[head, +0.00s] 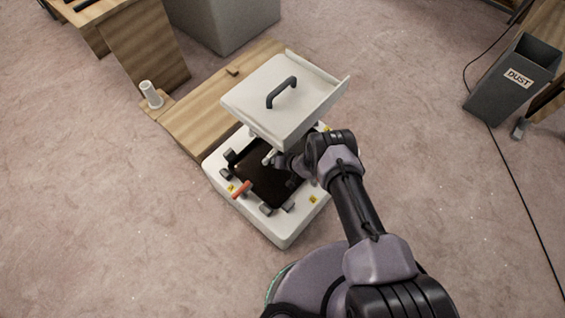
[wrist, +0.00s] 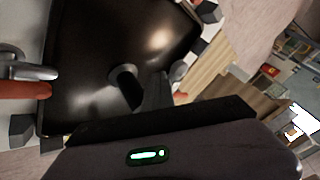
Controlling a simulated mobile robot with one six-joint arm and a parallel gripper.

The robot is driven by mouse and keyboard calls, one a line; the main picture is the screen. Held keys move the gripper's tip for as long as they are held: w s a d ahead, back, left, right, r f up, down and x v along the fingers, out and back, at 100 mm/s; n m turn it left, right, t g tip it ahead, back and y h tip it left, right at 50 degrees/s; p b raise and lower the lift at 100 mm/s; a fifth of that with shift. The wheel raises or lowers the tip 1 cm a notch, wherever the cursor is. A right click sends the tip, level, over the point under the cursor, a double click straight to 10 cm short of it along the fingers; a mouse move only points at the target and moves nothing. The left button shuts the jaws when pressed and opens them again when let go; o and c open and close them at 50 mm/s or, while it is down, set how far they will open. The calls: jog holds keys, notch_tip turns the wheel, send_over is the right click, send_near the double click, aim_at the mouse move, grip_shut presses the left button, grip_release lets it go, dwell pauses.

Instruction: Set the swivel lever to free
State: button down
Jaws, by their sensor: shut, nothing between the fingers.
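A red-orange lever (head: 241,189) sticks out at the left front rim of a white box-like base (head: 285,232). In the wrist view a red-orange handle (wrist: 24,90) lies at the left edge beside a shiny metal part. A smaller orange tip (wrist: 180,97) shows right of the middle; I cannot tell which of these is the swivel lever. My gripper (head: 272,159) is shut and empty, over the base's dark recess (head: 262,180), apart from the red-orange lever. In the wrist view its dark fingers (wrist: 152,92) are near a round dark fitting (wrist: 123,76). Lever markings are unreadable.
A white lid panel (head: 265,103) with a black handle (head: 282,92) stands tilted above the base's far side, close to my wrist. Dark blocks (head: 265,209) and small yellow labels line the rim. A wooden board (head: 200,125) lies behind. Carpet at left is clear.

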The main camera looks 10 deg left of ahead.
jog(key=shift+a, duration=0.8)
jog(key=shift+w, duration=0.1)
